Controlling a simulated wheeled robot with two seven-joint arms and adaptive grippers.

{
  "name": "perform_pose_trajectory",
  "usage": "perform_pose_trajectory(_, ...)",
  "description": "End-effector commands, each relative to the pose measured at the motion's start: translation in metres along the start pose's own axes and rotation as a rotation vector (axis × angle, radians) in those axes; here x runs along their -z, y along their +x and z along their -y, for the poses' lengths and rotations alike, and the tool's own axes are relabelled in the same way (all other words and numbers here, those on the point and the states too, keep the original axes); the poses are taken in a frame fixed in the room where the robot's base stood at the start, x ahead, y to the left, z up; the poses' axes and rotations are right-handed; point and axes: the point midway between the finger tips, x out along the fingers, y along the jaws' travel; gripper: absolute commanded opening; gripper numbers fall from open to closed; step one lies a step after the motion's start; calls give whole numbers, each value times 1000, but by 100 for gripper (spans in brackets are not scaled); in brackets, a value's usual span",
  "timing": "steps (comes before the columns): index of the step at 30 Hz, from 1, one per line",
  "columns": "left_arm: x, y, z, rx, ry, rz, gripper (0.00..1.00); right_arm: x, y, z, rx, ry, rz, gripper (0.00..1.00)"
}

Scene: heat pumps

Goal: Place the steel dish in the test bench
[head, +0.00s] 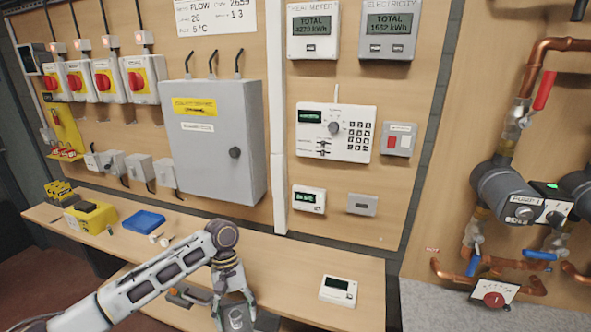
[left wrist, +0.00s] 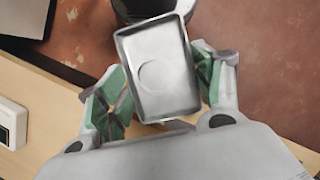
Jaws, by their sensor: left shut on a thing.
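The steel dish (left wrist: 160,72) is a shallow rectangular metal tray with a raised rim and a round mark in its middle. In the left wrist view it sits between the green pads of my left gripper (left wrist: 158,92), which is shut on it, and is slightly tilted in the picture. In the head view my left gripper (head: 236,314) is low in the picture, at the front edge of the wooden bench (head: 285,272). Little of the dish can be made out there. I cannot tell which part is the test bench. My right gripper is not in view.
A white display unit (head: 339,290) lies on the bench right of my left gripper. A blue tray (head: 143,222) and a yellow box (head: 90,217) stand farther left. A dark round object (left wrist: 140,9) shows behind the dish. The bench's middle has bare room.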

Motion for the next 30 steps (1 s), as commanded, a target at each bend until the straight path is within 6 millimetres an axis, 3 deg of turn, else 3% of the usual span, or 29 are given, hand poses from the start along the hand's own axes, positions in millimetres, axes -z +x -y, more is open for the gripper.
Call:
perform_pose_trajectory(12, 25, 16, 39, 97, 229, 1, 33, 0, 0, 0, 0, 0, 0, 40)
perform_pose_trajectory(20, 35, 23, 55, 137, 327, 0, 33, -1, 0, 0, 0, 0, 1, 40)
perform_pose_trajectory(30, 35, 21, 53, 136, 327, -3, 33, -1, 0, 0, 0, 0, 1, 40)
